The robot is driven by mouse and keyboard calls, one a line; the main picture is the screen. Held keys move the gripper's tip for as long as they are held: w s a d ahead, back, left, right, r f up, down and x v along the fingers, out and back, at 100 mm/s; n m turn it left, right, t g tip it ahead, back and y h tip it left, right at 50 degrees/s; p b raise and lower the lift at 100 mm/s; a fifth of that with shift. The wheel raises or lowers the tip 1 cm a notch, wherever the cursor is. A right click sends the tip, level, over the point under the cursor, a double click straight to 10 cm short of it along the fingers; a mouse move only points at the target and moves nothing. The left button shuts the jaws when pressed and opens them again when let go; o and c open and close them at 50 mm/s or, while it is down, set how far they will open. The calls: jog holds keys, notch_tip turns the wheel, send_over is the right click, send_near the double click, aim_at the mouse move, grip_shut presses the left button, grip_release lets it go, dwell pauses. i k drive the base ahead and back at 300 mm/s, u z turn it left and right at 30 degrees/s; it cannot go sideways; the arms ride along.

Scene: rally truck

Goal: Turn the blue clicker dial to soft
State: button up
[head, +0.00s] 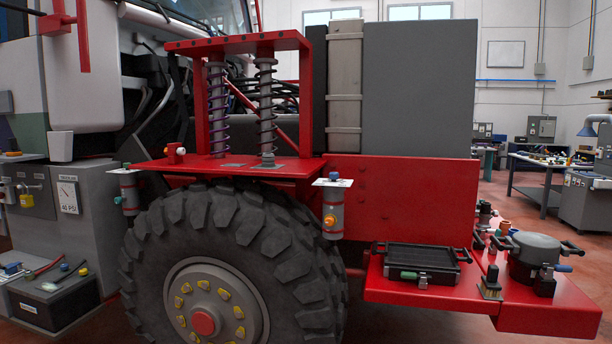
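A small blue dial (334,176) sits on a white plate on top of the right grey canister (333,201), beside the upper right of the big tyre. Any soft or firm marking on the plate is too small to read. An orange knob (329,220) is on that canister's side. My gripper is not in view.
The big tyre (150,250) stands between the canisters, under a red frame with two coil shocks (266,110). A red ledge (450,293) juts out at lower right, with a black tray (416,262) and a grey pot (535,252). A grey cabinet (85,215) stands at left.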

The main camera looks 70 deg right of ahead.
aim_at(333, 176)
jog(key=u, duration=5.15)
jog(key=i, duration=0.1)
jog(key=z, duration=4.05)
jog(key=k, duration=2.1)
jog(key=z, duration=1)
